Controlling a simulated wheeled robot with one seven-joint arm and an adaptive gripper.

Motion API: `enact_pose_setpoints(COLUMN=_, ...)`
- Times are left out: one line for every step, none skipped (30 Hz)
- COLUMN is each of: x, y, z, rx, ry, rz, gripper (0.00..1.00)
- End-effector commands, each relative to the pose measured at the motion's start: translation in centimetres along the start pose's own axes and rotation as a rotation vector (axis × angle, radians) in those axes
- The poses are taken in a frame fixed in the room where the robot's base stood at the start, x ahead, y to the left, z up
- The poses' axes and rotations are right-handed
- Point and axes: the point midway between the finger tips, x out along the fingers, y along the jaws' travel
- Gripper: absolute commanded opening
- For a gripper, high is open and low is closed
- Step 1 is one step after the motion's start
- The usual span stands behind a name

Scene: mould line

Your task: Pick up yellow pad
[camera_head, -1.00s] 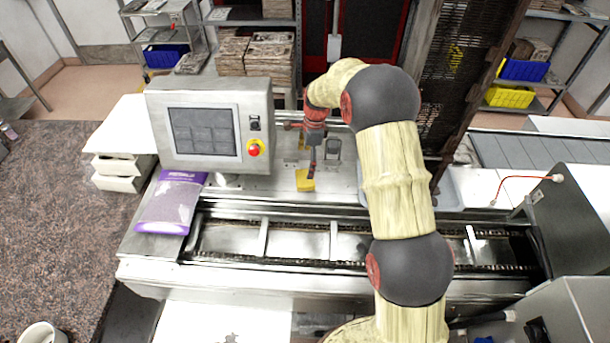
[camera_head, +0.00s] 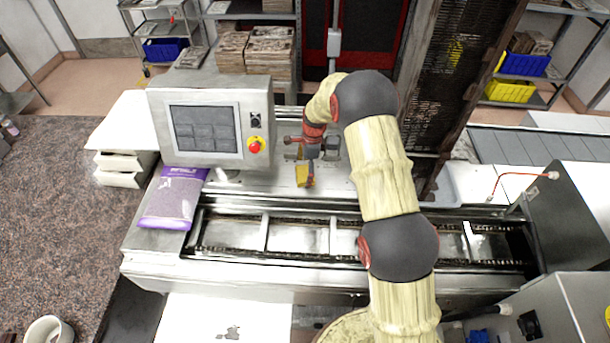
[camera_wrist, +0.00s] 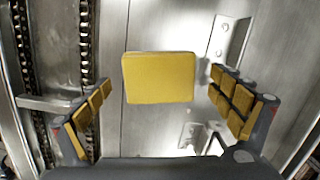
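The yellow pad (camera_wrist: 158,78) is a flat, rounded square lying on the metal machine top. In the wrist view it sits ahead of my gripper (camera_wrist: 166,112), centred between the two spread fingers and touching neither. In the head view the yellow pad (camera_head: 304,178) shows just behind the conveyor channel, partly covered by my gripper (camera_head: 308,172), which hangs down over it. My gripper is open and empty, with yellow pads on the inner sides of its fingers.
A metal bracket (camera_wrist: 230,38) stands right of the pad. The chain conveyor (camera_head: 300,238) runs in front. A control panel (camera_head: 205,128) and a purple bag (camera_head: 172,200) are to the left. A stack of moulds (camera_head: 268,52) stands behind.

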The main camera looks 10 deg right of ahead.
Motion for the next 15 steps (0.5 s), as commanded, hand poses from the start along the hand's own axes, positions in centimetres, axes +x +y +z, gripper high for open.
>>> enact_pose_setpoints(x=0.00, y=0.01, z=0.00, rx=0.000, ry=0.000, rz=0.000, gripper=0.89)
enact_pose_setpoints(x=-0.01, y=0.01, z=0.00, rx=0.000, ry=0.000, rz=0.000, gripper=0.87)
enact_pose_setpoints(x=-0.01, y=0.01, z=0.00, rx=0.000, ry=0.000, rz=0.000, gripper=0.85)
enact_pose_setpoints(x=-0.02, y=0.01, z=0.00, rx=0.000, ry=0.000, rz=0.000, gripper=0.83)
enact_pose_setpoints(x=-0.02, y=0.01, z=0.00, rx=0.000, ry=0.000, rz=0.000, gripper=0.82)
enact_pose_setpoints(x=-0.02, y=0.01, z=0.00, rx=0.000, ry=0.000, rz=0.000, gripper=0.79)
enact_pose_setpoints(x=-0.02, y=0.01, z=0.00, rx=0.000, ry=0.000, rz=0.000, gripper=0.78)
enact_pose_setpoints(x=-0.02, y=0.01, z=0.00, rx=0.000, ry=0.000, rz=0.000, gripper=0.76)
enact_pose_setpoints(x=-0.02, y=0.01, z=0.00, rx=0.000, ry=0.000, rz=0.000, gripper=0.74)
enact_pose_setpoints(x=-0.02, y=0.01, z=0.00, rx=0.000, ry=0.000, rz=0.000, gripper=0.72)
enact_pose_setpoints(x=-0.02, y=0.01, z=0.00, rx=0.000, ry=0.000, rz=0.000, gripper=0.70)
enact_pose_setpoints(x=-0.03, y=0.01, z=0.00, rx=0.000, ry=0.000, rz=0.000, gripper=0.68)
enact_pose_setpoints(x=-0.03, y=0.01, z=0.00, rx=0.000, ry=0.000, rz=0.000, gripper=0.66)
enact_pose_setpoints(x=-0.03, y=0.01, z=0.00, rx=0.000, ry=0.000, rz=0.000, gripper=0.65)
enact_pose_setpoints(x=-0.03, y=0.01, z=0.00, rx=0.000, ry=0.000, rz=0.000, gripper=0.62)
